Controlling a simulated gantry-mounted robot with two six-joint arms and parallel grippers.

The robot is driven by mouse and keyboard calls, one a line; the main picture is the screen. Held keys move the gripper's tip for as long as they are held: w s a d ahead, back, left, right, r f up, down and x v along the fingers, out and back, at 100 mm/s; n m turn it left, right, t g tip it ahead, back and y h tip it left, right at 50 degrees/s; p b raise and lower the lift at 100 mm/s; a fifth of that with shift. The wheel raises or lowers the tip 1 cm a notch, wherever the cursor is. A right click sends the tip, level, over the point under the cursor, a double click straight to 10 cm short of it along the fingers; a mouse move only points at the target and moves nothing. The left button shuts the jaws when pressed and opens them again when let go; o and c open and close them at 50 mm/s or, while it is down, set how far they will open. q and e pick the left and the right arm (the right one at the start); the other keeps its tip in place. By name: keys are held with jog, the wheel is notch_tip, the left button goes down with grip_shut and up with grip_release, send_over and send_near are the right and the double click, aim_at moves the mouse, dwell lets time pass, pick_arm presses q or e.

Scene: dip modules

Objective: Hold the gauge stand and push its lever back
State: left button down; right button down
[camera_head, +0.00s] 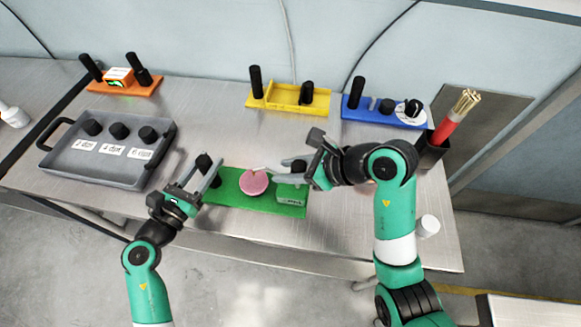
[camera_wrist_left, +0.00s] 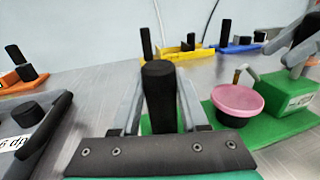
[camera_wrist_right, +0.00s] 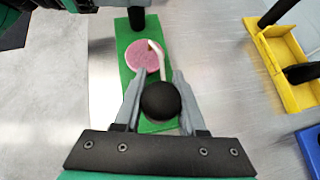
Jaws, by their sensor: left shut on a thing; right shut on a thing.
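The green gauge stand (camera_head: 232,198) lies near the table's front edge, with a pink round pad (camera_head: 254,182) in its middle and a green labelled block (camera_head: 291,194) at its right end. A thin pale lever (camera_wrist_right: 157,57) runs beside the pad. My left gripper (camera_head: 207,178) is shut on the upright black post (camera_wrist_left: 159,98) at the stand's left end. My right gripper (camera_head: 302,174) is shut on a black knob (camera_wrist_right: 160,101) at the block end. The fingers hide how the knob joins the lever.
A grey tray (camera_head: 75,172) with several black knobs stands at left. An orange stand (camera_head: 122,90), a yellow stand (camera_head: 290,98) and a blue stand (camera_head: 372,117) line the back. A black cup (camera_head: 432,150) with a red tool stands at right. Clear table lies behind the green stand.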

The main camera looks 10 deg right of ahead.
aim_at(306, 169)
dwell(0.4)
jog(key=shift+c, duration=2.3)
grip_release()
jog(key=v, duration=0.7)
jog(key=shift+s+d+r, duration=0.1)
jog(key=shift+r, duration=0.1)
pick_arm(q)
jog(key=shift+c, duration=1.7)
grip_release()
